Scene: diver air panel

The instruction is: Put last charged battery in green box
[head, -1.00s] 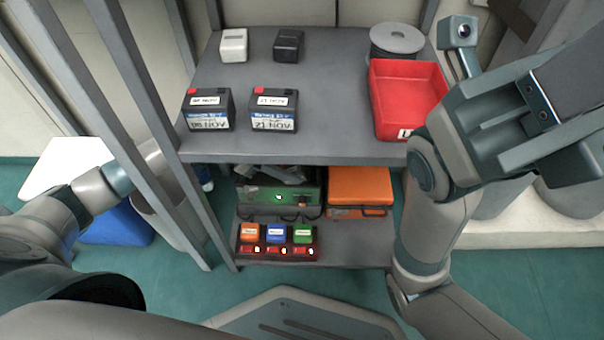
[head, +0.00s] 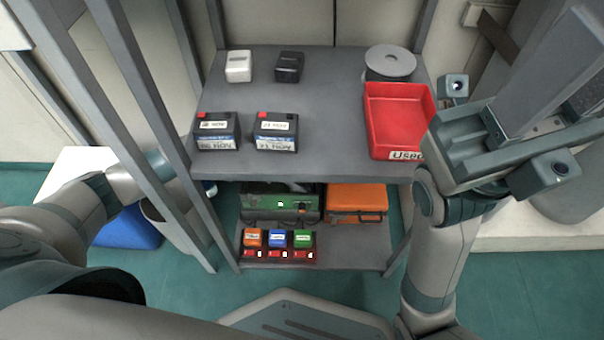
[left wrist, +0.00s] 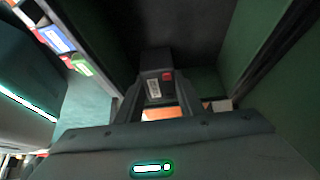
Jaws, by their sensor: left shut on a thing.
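In the left wrist view, my left gripper (left wrist: 157,106) is shut on a black battery (left wrist: 153,72) with a red patch and a white label. Dark green walls stand on either side of the battery and look like the inside of the green box. In the head view, the green box (head: 280,204) stands on the lower shelf, its top partly hidden by the upper board. My left arm reaches behind the left shelf post, where its gripper is hidden. Two similar batteries (head: 217,130) (head: 276,131) stand upright on the upper board.
A red tray (head: 398,118) and a grey reel (head: 390,63) sit at the right of the upper board; a white block (head: 238,66) and a black block (head: 289,67) sit at its back. An orange case (head: 355,203) and a charger with coloured packs (head: 277,255) share the lower shelf.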

